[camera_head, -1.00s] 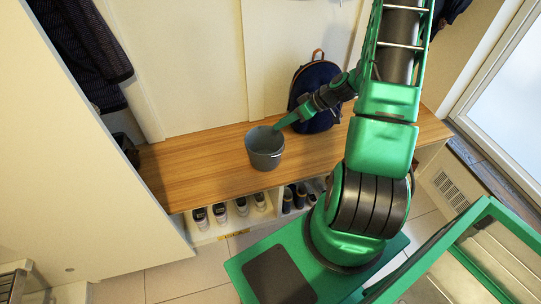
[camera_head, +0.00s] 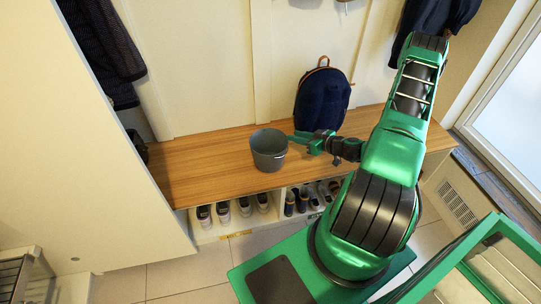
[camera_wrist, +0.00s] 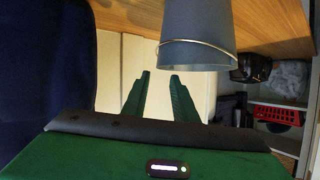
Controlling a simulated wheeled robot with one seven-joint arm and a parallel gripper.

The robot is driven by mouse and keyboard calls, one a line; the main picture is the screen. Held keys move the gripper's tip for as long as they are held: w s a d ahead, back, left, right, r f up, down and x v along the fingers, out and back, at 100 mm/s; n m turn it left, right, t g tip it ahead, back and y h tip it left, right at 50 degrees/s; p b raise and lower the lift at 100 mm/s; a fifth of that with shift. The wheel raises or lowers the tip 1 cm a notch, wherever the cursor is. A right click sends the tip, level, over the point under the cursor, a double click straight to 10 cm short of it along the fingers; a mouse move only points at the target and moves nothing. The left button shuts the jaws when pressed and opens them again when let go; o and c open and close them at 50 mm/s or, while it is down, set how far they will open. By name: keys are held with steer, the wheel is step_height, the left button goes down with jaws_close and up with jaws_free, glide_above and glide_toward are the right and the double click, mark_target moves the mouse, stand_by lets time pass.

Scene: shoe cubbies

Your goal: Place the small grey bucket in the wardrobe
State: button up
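The small grey bucket (camera_head: 268,153) stands upright on the wooden bench, with a thin wire handle. My gripper (camera_head: 294,138) is just right of it, near its rim, reaching in roughly level. In the wrist view the bucket (camera_wrist: 196,28) is at the top, right of centre, beyond the fingertips. My gripper (camera_wrist: 160,74) has its two green fingers apart with nothing between them. Whether a finger touches the bucket is hard to tell. A tall white unit (camera_head: 75,150) at the left, with dark clothes hanging behind its panel, looks like the wardrobe; its inside is mostly hidden.
The wooden bench (camera_head: 190,165) has shoes in cubbies below. A dark blue backpack (camera_head: 322,98) stands on it behind my gripper. Dark coats hang at upper left (camera_head: 105,50) and upper right (camera_head: 430,20). The wrist view shows a red basket (camera_wrist: 277,115) on shelves. The bench left of the bucket is clear.

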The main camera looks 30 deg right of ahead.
mark_target(276, 133)
steer(key=shift+x, duration=4.3)
steer(key=shift+d+f, duration=0.1)
steer(key=shift+f, duration=0.05)
steer(key=shift+c, duration=0.4)
jaws_close()
steer(key=shift+s+f, duration=0.1)
steer(key=shift+s, duration=0.05)
